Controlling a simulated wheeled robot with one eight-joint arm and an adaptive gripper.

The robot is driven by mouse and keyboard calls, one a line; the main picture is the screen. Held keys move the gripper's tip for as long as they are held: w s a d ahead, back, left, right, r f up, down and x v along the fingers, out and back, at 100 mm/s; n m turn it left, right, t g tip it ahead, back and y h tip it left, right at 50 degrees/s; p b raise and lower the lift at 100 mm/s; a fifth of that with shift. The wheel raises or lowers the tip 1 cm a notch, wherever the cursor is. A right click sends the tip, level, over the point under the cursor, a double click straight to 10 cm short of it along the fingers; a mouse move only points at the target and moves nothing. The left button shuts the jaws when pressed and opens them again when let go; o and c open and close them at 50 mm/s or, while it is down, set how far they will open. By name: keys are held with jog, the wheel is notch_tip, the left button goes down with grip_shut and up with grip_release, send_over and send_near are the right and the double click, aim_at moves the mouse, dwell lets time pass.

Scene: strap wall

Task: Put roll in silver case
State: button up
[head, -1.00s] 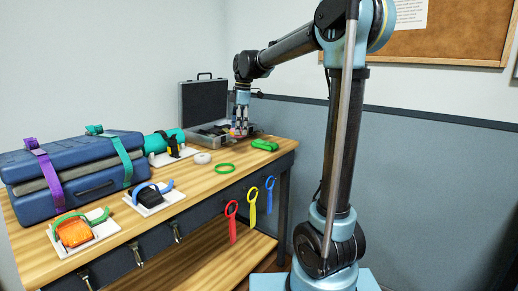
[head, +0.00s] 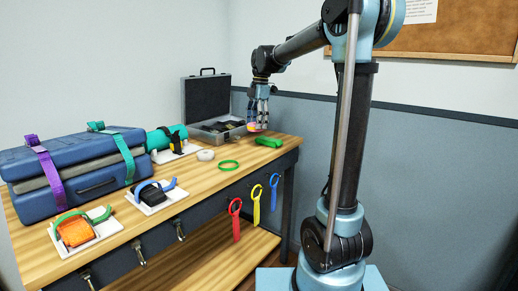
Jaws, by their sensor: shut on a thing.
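The silver case (head: 216,133) stands open at the far end of the workbench, its dark-lined lid (head: 206,97) raised at the back. Dark items lie inside it. My gripper (head: 257,124) points down just right of the case, in front of the wall. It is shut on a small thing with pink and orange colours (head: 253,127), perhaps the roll. The fingers hide part of it, so its shape is unclear. A white-grey ring-shaped roll (head: 205,155) lies on the bench in front of the case.
A green ring (head: 228,165) and a green bundle (head: 269,141) lie on the bench. A strapped blue suitcase (head: 75,170) and white trays with buckles (head: 152,197) fill the left. Red, yellow and blue straps (head: 255,204) hang at the front edge.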

aim_at(255, 152)
notch_tip(255, 152, down, 10)
jog(key=shift+r, duration=0.1)
dwell(0.4)
jog(key=o, duration=0.7)
jog(key=r, duration=0.8)
jog(key=d+r, duration=0.1)
jog(key=r, duration=0.3)
jog(key=shift+w+d, duration=0.1)
jog(key=shift+w, duration=0.2)
jog(key=shift+d, duration=0.1)
